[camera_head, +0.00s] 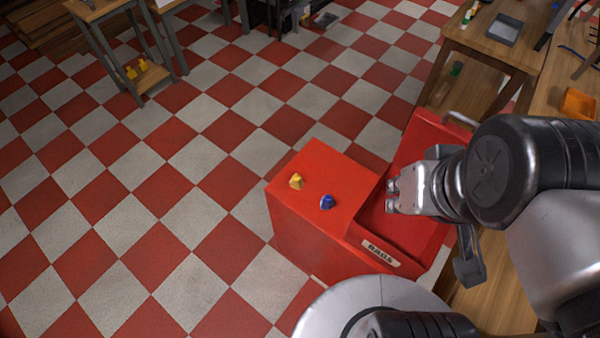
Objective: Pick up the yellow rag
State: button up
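The yellow rag (296,181) is a small crumpled piece on the flat top of the red box (322,249), toward its left part. A blue rag (327,202) lies on the same top, a little right of and nearer than the yellow one. My gripper (392,194) is to the right of both rags, over the box's right part, and apart from the yellow rag. It is seen from the side and small, so its finger opening is unclear. Nothing shows held at its tip.
The red box carries a "RAGS" label (381,252) and a raised red lid (425,140) at its right. Wooden tables (490,45) stand on the right. A small table (100,12) with yellow items on its lower shelf stands at upper left. The checkered floor (180,160) is open on the left.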

aim_at(296, 182)
jog(key=z, duration=11.35)
